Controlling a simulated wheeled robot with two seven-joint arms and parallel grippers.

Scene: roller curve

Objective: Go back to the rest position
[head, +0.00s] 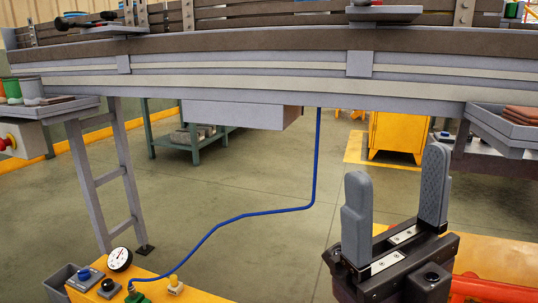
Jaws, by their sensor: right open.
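My right gripper (396,202) is at the lower right of the head view, pointing up. Its two grey fingers stand well apart with nothing between them, so it is open and empty. It appears in front of and below the curved roller conveyor (270,82), apart from it in the picture. My left gripper is not in view.
A blue hose (245,214) runs from the conveyor down to a yellow box (145,290) with a gauge (119,259). Side trays (500,130) stick out at right and left (50,109). A yellow cabinet (396,137) stands behind. The middle floor (250,180) looks clear.

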